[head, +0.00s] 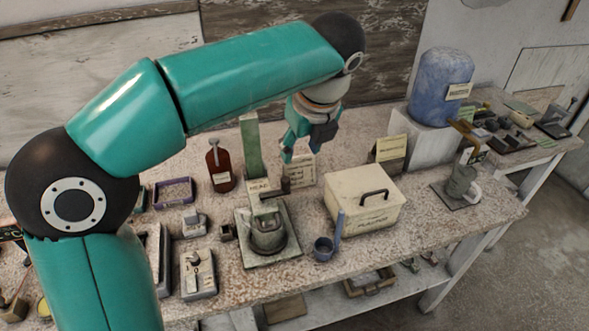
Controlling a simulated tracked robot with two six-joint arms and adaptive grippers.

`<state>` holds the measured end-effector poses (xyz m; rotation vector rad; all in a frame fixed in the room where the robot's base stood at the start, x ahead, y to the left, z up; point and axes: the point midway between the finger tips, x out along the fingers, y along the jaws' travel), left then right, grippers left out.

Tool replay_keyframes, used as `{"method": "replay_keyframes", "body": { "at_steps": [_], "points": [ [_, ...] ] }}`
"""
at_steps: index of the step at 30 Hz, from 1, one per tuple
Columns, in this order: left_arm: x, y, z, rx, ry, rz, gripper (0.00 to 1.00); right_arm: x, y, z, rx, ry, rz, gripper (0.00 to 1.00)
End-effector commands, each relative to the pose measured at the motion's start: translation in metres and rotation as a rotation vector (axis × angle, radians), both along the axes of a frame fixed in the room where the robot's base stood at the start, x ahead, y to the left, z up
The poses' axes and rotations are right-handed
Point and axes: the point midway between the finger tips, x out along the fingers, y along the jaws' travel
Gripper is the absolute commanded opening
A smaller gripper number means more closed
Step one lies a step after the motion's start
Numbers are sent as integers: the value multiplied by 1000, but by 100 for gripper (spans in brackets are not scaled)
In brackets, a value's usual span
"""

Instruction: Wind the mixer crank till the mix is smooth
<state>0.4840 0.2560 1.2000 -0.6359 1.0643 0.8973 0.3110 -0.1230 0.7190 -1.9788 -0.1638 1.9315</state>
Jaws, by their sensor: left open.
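The mixer (268,238) stands on the table at the middle of the head view, a squat round pot on a grey-green square plate. Its crank (270,194) sits above the pot, with a dark brown upright knob (286,185) at its right end. My left gripper (301,154) points down above and slightly right of the knob. Its fingers are apart with nothing between them, and it appears clear of the crank. The mix inside the pot cannot be made out. My right gripper is not in view.
A cream box (361,200) with a black handle stands right of the mixer. A grey switch box (198,274) is at front left. A blue container (440,87) stands back right.

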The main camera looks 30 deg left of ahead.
Motion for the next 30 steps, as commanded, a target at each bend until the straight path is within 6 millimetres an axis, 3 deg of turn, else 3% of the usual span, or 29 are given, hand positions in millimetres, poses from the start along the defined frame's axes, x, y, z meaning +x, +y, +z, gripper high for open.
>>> {"method": "replay_keyframes", "body": {
  "at_steps": [3, 8, 24, 30],
  "points": [
    [-5, 6, 9, 21, 8, -19, 48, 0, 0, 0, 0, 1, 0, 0],
    [-2, 11, -7, 24, 12, -22, 48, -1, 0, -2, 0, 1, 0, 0],
    [21, 46, -109, 21, 15, -22, 48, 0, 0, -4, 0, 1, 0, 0],
    [27, 55, -134, 21, 13, -21, 48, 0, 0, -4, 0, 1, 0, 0]
  ]
}}
